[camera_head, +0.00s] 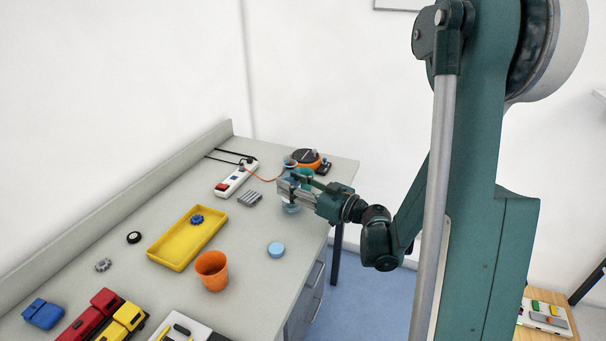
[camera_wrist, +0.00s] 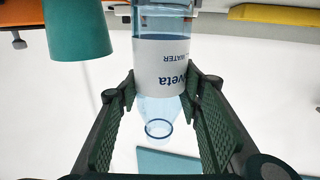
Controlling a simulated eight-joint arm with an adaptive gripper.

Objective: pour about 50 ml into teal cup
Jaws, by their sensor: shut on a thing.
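My gripper (camera_head: 287,188) is shut on a clear blue water bottle (camera_head: 291,208), which also shows in the wrist view (camera_wrist: 160,85). Its white label reads upside down there, and its open mouth shows as a ring between my fingers (camera_wrist: 163,110). In the head view the bottle looks about upright near the table's far right end, partly hidden by my gripper. The teal cup (camera_wrist: 78,28) is at the upper left of the wrist view, beside the bottle and apart from it. In the head view the cup is hard to make out behind my gripper. Liquid level is unclear.
An orange cup (camera_head: 212,272), a light-blue disc (camera_head: 276,250) and a yellow tray (camera_head: 162,252) with a blue gear stand nearer. A power strip (camera_head: 236,181) and an orange-black device (camera_head: 306,157) lie close to my gripper. Toy trucks (camera_head: 122,322) are at the front.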

